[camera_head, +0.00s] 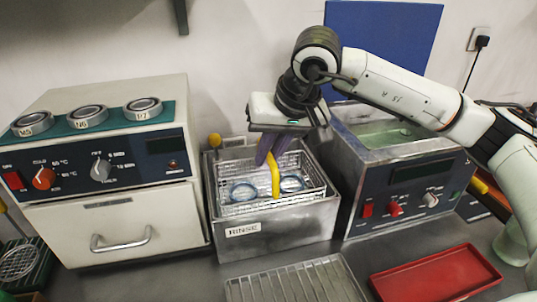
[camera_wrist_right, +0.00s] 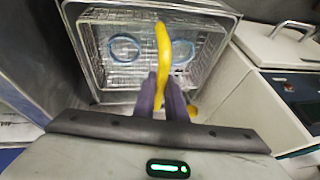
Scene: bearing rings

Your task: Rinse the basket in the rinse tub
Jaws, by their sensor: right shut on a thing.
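The rinse tub (camera_head: 279,243) is a steel box with a "RINSE" label, between the oven and the blue-fronted bath. The wire basket (camera_head: 315,197) sits inside the tub opening, with two ring-shaped parts (camera_head: 243,191) lying in it. My right gripper (camera_head: 271,160) is above the tub, its purple fingers shut on the yellow handle (camera_head: 274,176) of the basket. In the right wrist view the basket (camera_wrist_right: 92,52) and the yellow handle (camera_wrist_right: 163,58) also show, below the fingers (camera_wrist_right: 163,95). Whether the basket touches the tub floor cannot be seen. My left gripper is not in view.
The oven (camera_head: 117,225) stands at left with bearing rings on its green top mat (camera_head: 62,125). The bath (camera_head: 356,150) with liquid stands close at right. A wire rack (camera_head: 297,283) and a red tray (camera_head: 435,274) lie in front on the bench.

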